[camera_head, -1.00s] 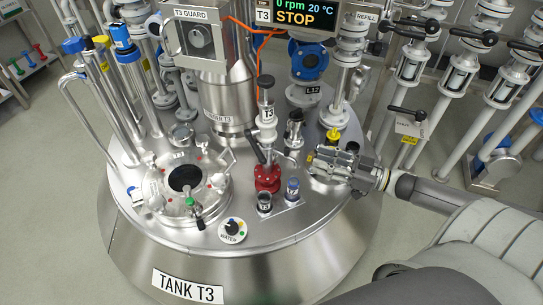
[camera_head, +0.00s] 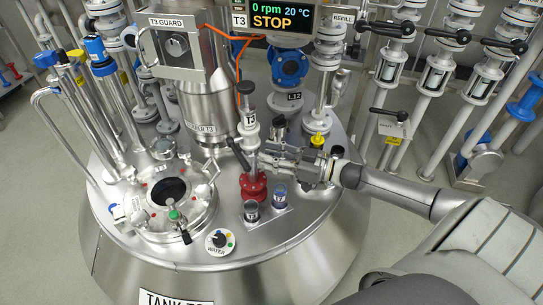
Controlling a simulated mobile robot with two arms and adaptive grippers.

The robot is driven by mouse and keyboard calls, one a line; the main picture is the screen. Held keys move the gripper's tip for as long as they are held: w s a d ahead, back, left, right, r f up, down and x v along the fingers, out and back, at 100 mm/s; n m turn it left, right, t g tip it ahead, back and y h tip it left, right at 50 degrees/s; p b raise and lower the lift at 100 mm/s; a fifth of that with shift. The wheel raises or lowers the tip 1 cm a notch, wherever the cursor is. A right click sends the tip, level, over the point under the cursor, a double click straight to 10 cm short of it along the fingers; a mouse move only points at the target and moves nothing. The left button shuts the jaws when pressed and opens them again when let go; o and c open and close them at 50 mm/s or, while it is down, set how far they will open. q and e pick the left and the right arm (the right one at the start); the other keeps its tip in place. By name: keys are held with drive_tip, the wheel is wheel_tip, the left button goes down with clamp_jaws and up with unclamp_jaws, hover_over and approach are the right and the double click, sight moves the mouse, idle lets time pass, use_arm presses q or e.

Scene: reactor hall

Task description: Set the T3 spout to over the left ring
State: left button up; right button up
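In front of the red base, two small vessels stand side by side: the left one (camera_head: 251,211) has a dark top, the right one (camera_head: 280,196) a blue top. Their rings are too small to make out. My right gripper (camera_head: 266,163) reaches in from the right, its fingertips at the assembly's right side; contact and finger gap are unclear. My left gripper is out of view.
The round hatch (camera_head: 168,192) with clamps lies left on the lid. A WATER dial (camera_head: 220,241) sits at the front. The T3 guard (camera_head: 177,45) and display (camera_head: 270,18) stand behind. A yellow-capped fitting (camera_head: 318,141) is close behind my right gripper.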

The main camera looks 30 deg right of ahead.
clamp_jaws()
drive_tip(key=shift+a, duration=0.1)
idle(0.5)
